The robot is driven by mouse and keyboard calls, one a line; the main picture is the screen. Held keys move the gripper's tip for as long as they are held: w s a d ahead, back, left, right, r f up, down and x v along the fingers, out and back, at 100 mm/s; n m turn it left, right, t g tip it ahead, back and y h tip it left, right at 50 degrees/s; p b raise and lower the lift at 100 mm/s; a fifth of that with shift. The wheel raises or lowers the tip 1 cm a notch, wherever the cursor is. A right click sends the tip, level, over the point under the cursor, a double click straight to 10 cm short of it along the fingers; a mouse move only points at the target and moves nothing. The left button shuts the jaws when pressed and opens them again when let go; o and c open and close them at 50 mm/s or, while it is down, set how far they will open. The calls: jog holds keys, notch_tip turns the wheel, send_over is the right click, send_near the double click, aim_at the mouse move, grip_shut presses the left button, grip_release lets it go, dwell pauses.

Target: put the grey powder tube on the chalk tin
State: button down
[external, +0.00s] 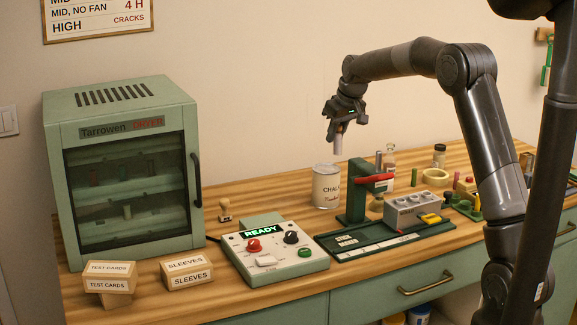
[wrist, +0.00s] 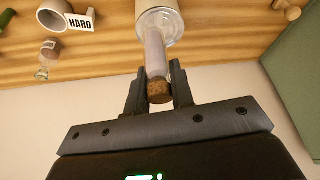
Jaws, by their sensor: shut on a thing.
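The grey powder tube (external: 338,143) is a slim pale grey tube, held roughly upright. Its brown cork end (wrist: 159,92) sits at my gripper in the wrist view. My gripper (external: 342,121) is shut on the tube near the cork, with a finger on each side (wrist: 157,80). The chalk tin (external: 326,190) is a cream can labelled CHALK, standing on the wooden bench. The tube hangs above the tin with a small gap in the external view. In the wrist view the tube's far end overlaps the tin's top (wrist: 172,28).
A green stand with a red lever (external: 356,200) is just right of the tin. A control box reading READY (external: 272,255), a wooden stamp (external: 225,211) and a green dryer (external: 125,175) are left. Bottles and small pots crowd the right. A HARD sign (wrist: 81,23) shows in the wrist view.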

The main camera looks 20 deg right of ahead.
jog(key=shift+w+a+f, duration=0.1)
jog(key=shift+a+f, duration=0.1)
jog(key=shift+f, duration=0.6)
jog(key=shift+w+a+f, duration=0.15)
jog(key=shift+f, duration=0.7)
jog(key=shift+w+a+f, duration=0.1)
jog(key=shift+a+f, duration=0.1)
jog(key=shift+f, duration=0.6)
jog(key=shift+f, duration=0.1)
jog(key=c, duration=1.3)
grip_release()
jog(key=shift+o, duration=0.2)
